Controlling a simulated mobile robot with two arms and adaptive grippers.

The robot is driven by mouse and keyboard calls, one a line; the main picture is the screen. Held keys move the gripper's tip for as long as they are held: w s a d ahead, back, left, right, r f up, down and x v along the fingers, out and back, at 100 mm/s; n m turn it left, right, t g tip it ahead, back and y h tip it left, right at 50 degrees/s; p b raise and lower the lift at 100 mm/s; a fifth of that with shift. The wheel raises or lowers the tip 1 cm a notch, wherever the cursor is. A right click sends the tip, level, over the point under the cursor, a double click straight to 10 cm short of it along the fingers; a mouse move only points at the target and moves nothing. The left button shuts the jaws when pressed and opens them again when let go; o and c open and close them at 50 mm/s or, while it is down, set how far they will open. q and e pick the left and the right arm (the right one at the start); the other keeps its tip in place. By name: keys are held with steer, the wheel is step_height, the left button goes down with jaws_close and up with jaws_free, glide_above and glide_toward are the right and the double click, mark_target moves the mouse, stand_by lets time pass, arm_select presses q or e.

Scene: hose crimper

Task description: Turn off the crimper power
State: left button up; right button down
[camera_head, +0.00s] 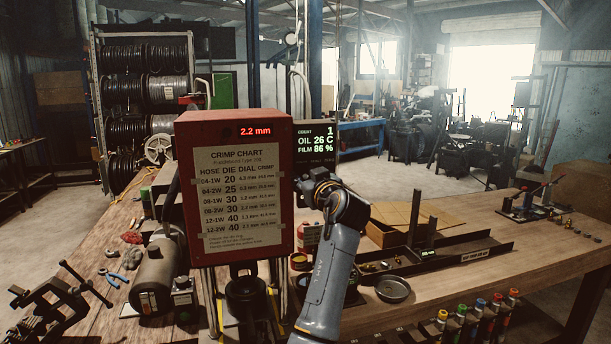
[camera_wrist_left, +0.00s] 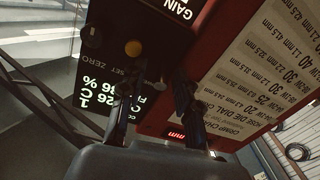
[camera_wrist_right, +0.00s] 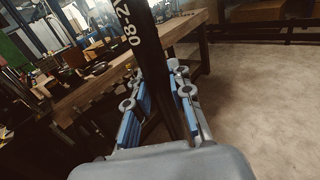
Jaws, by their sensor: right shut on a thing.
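The crimper is a red box (camera_head: 235,130) with a crimp chart and a red "2.2 mm" readout. A dark panel with a lit display (camera_head: 316,143) adjoins its right side. In the left wrist view the dark panel (camera_wrist_left: 100,50) shows an amber round button (camera_wrist_left: 133,48) and "SET ZERO" lettering. I cannot make out a power switch. My left gripper (camera_head: 311,184) is by the lower panel, beside the red box; its fingers (camera_wrist_left: 155,95) are apart with nothing seen between them. My right gripper (camera_wrist_right: 160,100) is shut on a black hose (camera_wrist_right: 138,28) marked "08-2".
A vise (camera_head: 50,305) and a grey motor (camera_head: 158,275) stand at left. Coloured bottles (camera_head: 478,318) line the front edge.

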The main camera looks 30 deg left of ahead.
arm_select(q)
jaws_close()
steer(key=shift+f+b, duration=0.15)
steer(key=shift+b, duration=0.3)
steer(key=shift+f+n+t+y+b, duration=0.1)
steer(key=shift+f+t+y+b, duration=0.55)
steer(key=shift+b, duration=3.75)
steer(key=shift+f+n+t+y+b, duration=0.15)
steer(key=shift+t+y+b, duration=1)
steer(key=shift+b, duration=3.2)
steer(key=shift+f+n+t+y+b, duration=0.1)
steer(key=shift+f+t+y+b, duration=0.25)
steer(key=shift+y+b, duration=2.55)
steer(key=h+b, duration=0.3)
jaws_free()
